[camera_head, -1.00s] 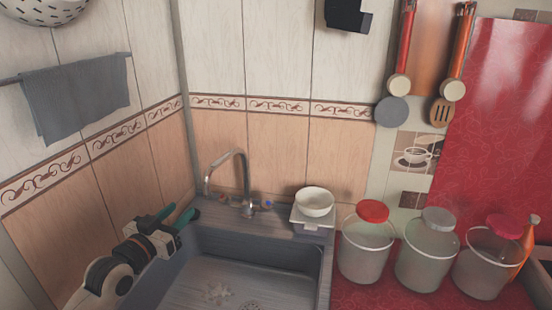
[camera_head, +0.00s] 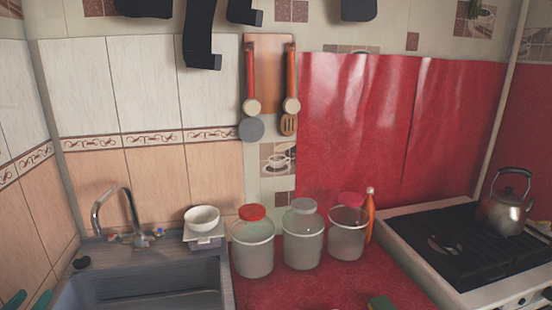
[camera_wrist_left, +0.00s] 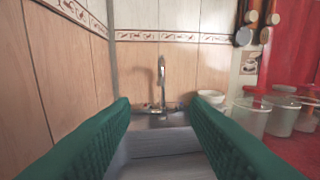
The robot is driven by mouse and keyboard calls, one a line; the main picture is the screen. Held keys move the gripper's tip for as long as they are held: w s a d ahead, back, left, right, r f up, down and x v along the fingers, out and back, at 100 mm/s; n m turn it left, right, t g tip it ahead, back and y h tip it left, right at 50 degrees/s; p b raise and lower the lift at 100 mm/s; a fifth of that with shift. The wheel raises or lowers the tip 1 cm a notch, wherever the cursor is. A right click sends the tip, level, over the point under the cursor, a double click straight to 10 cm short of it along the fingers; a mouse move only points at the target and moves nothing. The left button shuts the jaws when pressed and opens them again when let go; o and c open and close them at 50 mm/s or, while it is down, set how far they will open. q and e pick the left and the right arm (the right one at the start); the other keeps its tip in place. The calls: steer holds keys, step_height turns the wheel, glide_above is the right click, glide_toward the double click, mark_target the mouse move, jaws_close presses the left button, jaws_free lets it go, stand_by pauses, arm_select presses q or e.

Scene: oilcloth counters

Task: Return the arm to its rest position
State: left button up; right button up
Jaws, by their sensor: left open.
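My left gripper shows at the bottom left corner of the head view (camera_head: 27,300), only as green finger tips over the sink's left side. In the left wrist view its two green fingers (camera_wrist_left: 165,135) are spread wide apart with nothing between them. It points across the sink toward the metal faucet (camera_wrist_left: 162,82). The rest of my left arm is out of the head view. My right gripper is not in either view.
The sink (camera_head: 150,300) has a faucet (camera_head: 122,212) behind it. A white bowl (camera_head: 202,217) sits on a scale right of it. Several jars, including a red-lidded one (camera_head: 253,246), line the red counter. A kettle (camera_head: 506,205) stands on the stove (camera_head: 440,240).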

arm_select(q)
steer(key=s+d+f+m+g+h, duration=0.1)
steer(key=s+d+f+g, duration=0.3)
steer(key=d+f, duration=0.4)
steer(key=s+d+f+m+g+h, duration=0.1)
steer(key=s+d+f+g, duration=0.25)
steer(key=d+f, duration=0.4)
steer(key=s+d+f+m+g, duration=0.1)
steer(key=s+d+f+g, duration=0.65)
steer(key=s+d, duration=0.4)
steer(key=s+a+f, duration=0.1)
steer(key=s+f, duration=0.1)
steer(key=f, duration=1.2)
steer(key=s+a+f, duration=0.1)
steer(key=f, duration=1.2)
steer(key=s+a+f+g, duration=0.2)
steer(key=s+f, duration=1.3)
steer(key=s, duration=0.1)
steer(key=shift+a+f+m, duration=0.25)
steer(key=shift+a+m, duration=0.05)
steer(key=shift+a, duration=0.05)
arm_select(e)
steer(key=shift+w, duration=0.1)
